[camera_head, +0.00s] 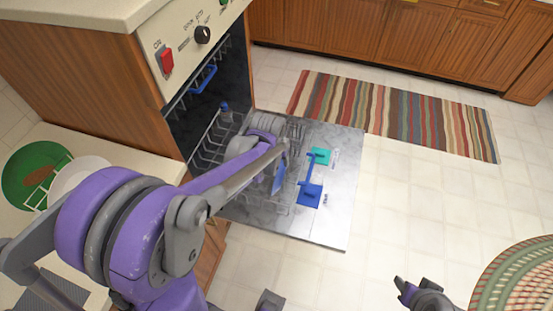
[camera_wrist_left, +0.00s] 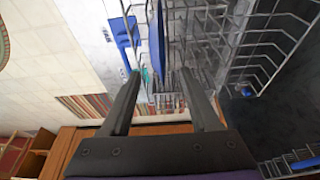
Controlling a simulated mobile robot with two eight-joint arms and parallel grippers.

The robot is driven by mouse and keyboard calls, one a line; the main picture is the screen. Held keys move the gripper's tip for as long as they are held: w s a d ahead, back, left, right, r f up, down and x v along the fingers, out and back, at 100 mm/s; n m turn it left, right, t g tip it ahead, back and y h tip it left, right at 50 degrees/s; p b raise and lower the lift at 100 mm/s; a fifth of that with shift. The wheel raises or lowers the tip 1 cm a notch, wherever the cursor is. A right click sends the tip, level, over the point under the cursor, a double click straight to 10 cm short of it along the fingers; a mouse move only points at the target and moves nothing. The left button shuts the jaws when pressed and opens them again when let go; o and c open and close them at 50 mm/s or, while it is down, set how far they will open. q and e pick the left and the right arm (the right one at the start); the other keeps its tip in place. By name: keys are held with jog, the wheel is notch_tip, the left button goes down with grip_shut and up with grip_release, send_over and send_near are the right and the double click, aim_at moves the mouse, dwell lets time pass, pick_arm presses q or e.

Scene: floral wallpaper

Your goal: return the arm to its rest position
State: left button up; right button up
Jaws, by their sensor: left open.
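My left arm reaches in from the left over the open dishwasher (camera_head: 335,215). My left gripper (camera_head: 284,152) is above the pulled-out lower rack (camera_head: 205,150). In the left wrist view, my left gripper (camera_wrist_left: 160,74) has its two fingers apart. A blue flat item (camera_head: 278,181) stands upright in the rack beside the gripper. In the wrist view this blue item (camera_wrist_left: 157,30) shows edge-on beyond the gap between the fingers, and I cannot tell whether it touches them. My right gripper (camera_head: 407,287) is low at the right over the floor, too small to read.
A striped rug (camera_head: 400,112) lies on the tiled floor before wooden cabinets (camera_head: 380,40). A counter at left holds a green plate (camera_head: 35,165) and a white dish (camera_head: 80,175). A round woven surface (camera_head: 520,275) is at lower right. The floor between is clear.

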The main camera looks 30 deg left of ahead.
dwell(0.4)
pick_arm(q)
jog(key=s+d+r+m+t+p, duration=0.1)
jog(key=s+d+r, duration=0.2)
jog(key=s, duration=0.5)
jog(key=s+d+r+m+t, duration=0.1)
jog(key=s+d+r, duration=0.3)
jog(key=s+d, duration=0.2)
jog(key=s, duration=0.2)
jog(key=shift+s+d+m+h+p, duration=0.15)
jog(key=shift+s+m+h+p, duration=0.15)
jog(key=shift+s+h+p, duration=0.1)
jog(key=shift+c, duration=0.2)
